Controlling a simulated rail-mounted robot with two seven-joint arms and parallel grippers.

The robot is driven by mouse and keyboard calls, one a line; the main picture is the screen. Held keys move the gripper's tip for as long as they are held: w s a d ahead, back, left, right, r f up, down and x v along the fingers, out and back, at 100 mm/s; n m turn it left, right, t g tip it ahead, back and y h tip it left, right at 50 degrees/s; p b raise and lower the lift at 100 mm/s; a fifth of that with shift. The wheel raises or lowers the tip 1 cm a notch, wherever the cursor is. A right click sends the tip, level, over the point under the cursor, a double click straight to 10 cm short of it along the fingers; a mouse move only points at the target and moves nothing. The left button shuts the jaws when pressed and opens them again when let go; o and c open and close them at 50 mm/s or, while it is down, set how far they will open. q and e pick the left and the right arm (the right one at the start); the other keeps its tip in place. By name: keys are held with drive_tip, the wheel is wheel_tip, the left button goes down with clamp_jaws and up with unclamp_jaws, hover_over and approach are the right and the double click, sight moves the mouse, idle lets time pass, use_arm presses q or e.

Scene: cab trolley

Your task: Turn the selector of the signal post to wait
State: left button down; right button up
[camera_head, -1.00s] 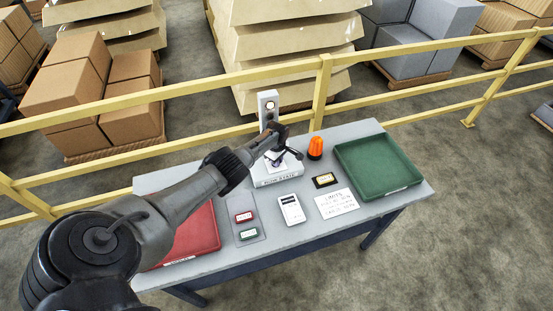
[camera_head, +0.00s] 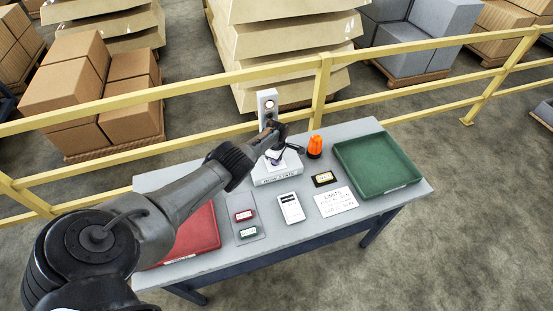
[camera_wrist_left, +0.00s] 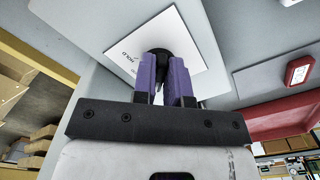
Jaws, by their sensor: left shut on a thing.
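The signal post (camera_head: 267,100) stands upright at the back of the grey table on a white base (camera_head: 276,178). Its lamp column rises behind my left gripper (camera_head: 275,154). In the left wrist view, the purple fingers of my left gripper (camera_wrist_left: 167,65) are shut on the black selector knob (camera_wrist_left: 167,52). The knob sits on a white dial plate (camera_wrist_left: 190,30), where the word HOLD is readable to the left of the fingers. The fingers hide most of the knob, so where it points cannot be told. My right gripper is in neither view.
An orange beacon (camera_head: 315,147) stands just right of the post. A green tray (camera_head: 375,162) is at the right, a red tray (camera_head: 190,235) at the left under my arm. Cards and a white device (camera_head: 290,208) lie between. A yellow railing (camera_head: 200,84) runs behind.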

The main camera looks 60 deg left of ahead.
use_arm(q)
drive_tip(key=c, duration=1.2)
unclamp_jaws()
drive_tip(key=shift+o, duration=0.2)
drive_tip(key=shift+r, duration=0.15)
wheel_tip(320, 180, up, 14)
drive_tip(key=p, duration=0.9)
drive_tip(key=shift+f, duration=0.2)
